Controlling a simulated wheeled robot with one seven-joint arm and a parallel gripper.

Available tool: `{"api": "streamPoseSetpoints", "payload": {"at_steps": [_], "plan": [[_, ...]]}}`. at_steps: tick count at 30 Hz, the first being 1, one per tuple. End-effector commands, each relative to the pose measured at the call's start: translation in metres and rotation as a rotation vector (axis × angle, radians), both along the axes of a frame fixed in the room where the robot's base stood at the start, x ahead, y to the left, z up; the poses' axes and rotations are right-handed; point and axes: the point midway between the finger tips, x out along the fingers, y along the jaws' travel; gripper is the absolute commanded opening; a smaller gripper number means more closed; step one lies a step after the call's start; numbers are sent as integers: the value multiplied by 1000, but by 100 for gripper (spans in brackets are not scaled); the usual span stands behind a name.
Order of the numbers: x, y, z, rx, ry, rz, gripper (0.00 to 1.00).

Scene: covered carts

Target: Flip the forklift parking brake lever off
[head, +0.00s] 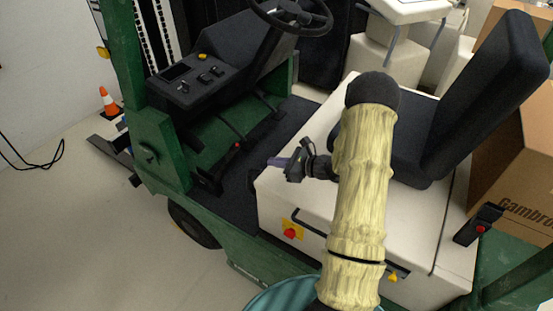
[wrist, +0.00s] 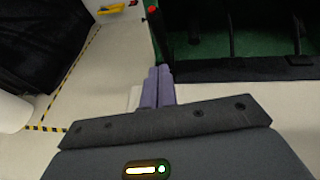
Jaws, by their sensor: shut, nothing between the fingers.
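The parking brake lever is a black bar with a red tip (head: 238,146), rising at a slant from the floor at the near side of the forklift. In the wrist view the lever (wrist: 157,35) stands just beyond my fingertips, its red end at the top. My gripper (head: 273,161) has purple-grey fingers and is to the right of the lever, beside the white seat base, apart from the lever in the head view. In the wrist view the fingers of my gripper (wrist: 159,70) are together and empty. The wrist view does not settle the gap in depth.
The white seat base (head: 310,210) with a red button (head: 290,233) is below my arm. The black seat (head: 480,105) is at right. The steering wheel (head: 290,12) and dashboard (head: 205,75) are behind. Cardboard boxes (head: 520,165) stand at right. Open floor (head: 80,235) lies at left.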

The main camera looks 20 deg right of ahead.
Motion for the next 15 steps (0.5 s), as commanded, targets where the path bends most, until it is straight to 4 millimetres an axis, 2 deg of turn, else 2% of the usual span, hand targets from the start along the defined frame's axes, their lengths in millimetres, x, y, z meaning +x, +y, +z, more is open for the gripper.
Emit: {"api": "streamPoseSetpoints", "payload": {"at_steps": [12, 15], "plan": [[52, 50, -18, 0, 0, 3, 0], [62, 60, -6, -2, -2, 3, 0]]}}
